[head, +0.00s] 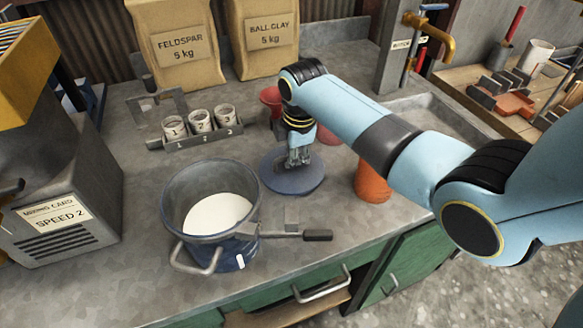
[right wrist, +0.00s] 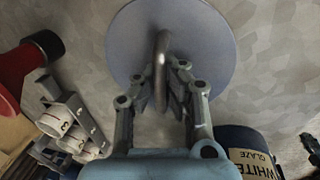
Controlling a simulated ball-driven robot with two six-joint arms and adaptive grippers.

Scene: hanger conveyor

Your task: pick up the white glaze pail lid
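The glaze pail lid (head: 285,183) is a round blue-grey disc, lying on the counter to the right of the pail in the head view. In the right wrist view the lid (right wrist: 205,45) shows its raised bar handle (right wrist: 160,60). My right gripper (head: 298,160) is over the lid, pointing down. In the right wrist view its fingers (right wrist: 160,88) stand on either side of the handle, with narrow gaps. The blue glaze pail (head: 168,212) stands without a lid, with white glaze inside; its label (right wrist: 255,163) reads "WHITE GLAZE". My left gripper is not in view.
Clay bags (head: 178,45) stand behind; a mixing machine (head: 60,190) stands left.

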